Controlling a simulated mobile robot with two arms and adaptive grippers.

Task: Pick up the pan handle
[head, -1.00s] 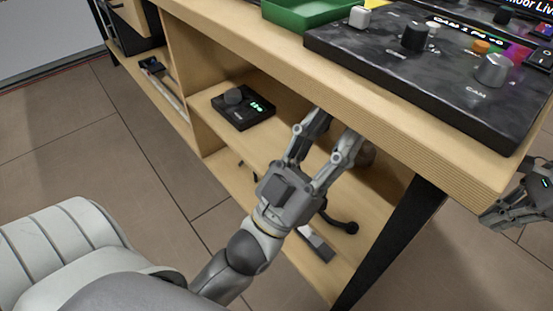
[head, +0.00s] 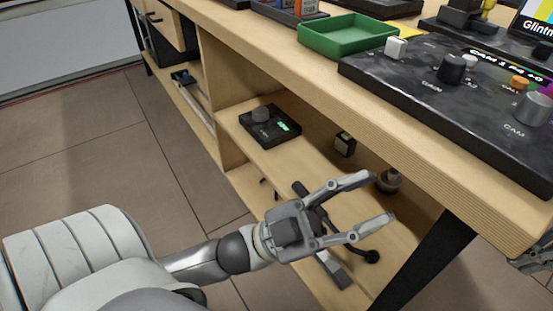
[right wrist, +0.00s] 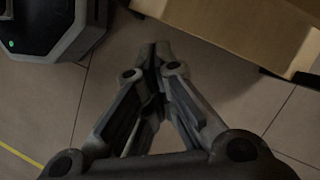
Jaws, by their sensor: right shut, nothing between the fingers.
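A dark rod-like item, which looks like the pan handle (head: 371,257), lies on the lower shelf. Its round black end shows to the right below my left gripper, and a black part shows behind the gripper's upper finger. The middle is hidden by the gripper, so I cannot tell whether these parts join. My left gripper (head: 379,198) is open and empty, in front of the shelves, its fingers pointing right. My right gripper (right wrist: 160,48) is shut and empty, above the floor in the right wrist view. Only part of it shows at the head view's right edge.
A black box with a knob (head: 268,127) sits on the upper shelf. A small dark item (head: 344,144) and a roundish brown item (head: 388,181) are further right. The desk edge overhangs the shelves, with a black control panel (head: 440,95) and a green tray (head: 345,35) on top. A black leg (head: 425,262) stands at right.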

